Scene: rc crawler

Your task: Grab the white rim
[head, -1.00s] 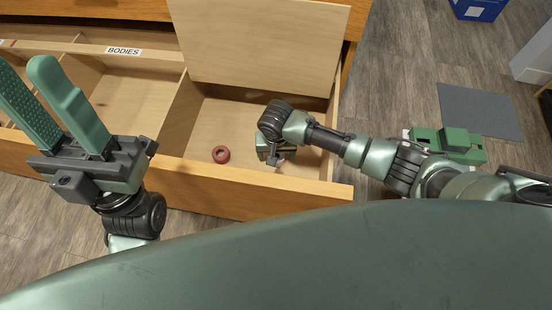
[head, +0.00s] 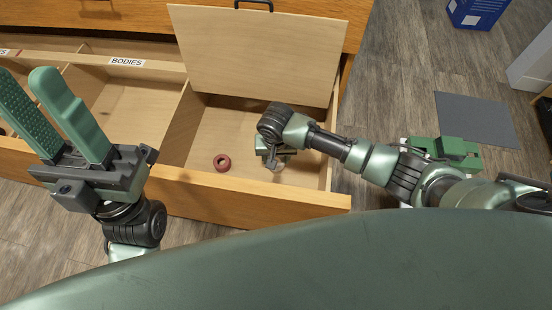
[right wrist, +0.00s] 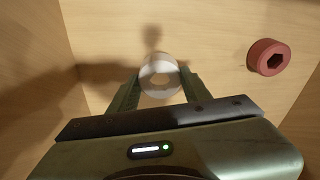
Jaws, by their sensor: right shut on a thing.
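The white rim (right wrist: 160,78) is a pale ring between the fingers of my right gripper (right wrist: 158,92) in the right wrist view. The fingers are shut on it from both sides, inside a drawer compartment. In the head view the rim (head: 277,167) is a small pale edge below my right gripper (head: 274,160), mostly hidden by the wrist. A red rim (head: 222,162) with a hexagonal hole lies on the same compartment floor, left of my right gripper. My left gripper (head: 70,110) is open and empty, fingers apart, over the drawer's left part.
The open wooden drawer (head: 250,196) has dividers and a compartment labelled BODIES (head: 127,62). A wooden panel (head: 255,50) leans up behind the right compartment. A grey mat (head: 475,118) and a blue box (head: 478,10) are on the floor at right.

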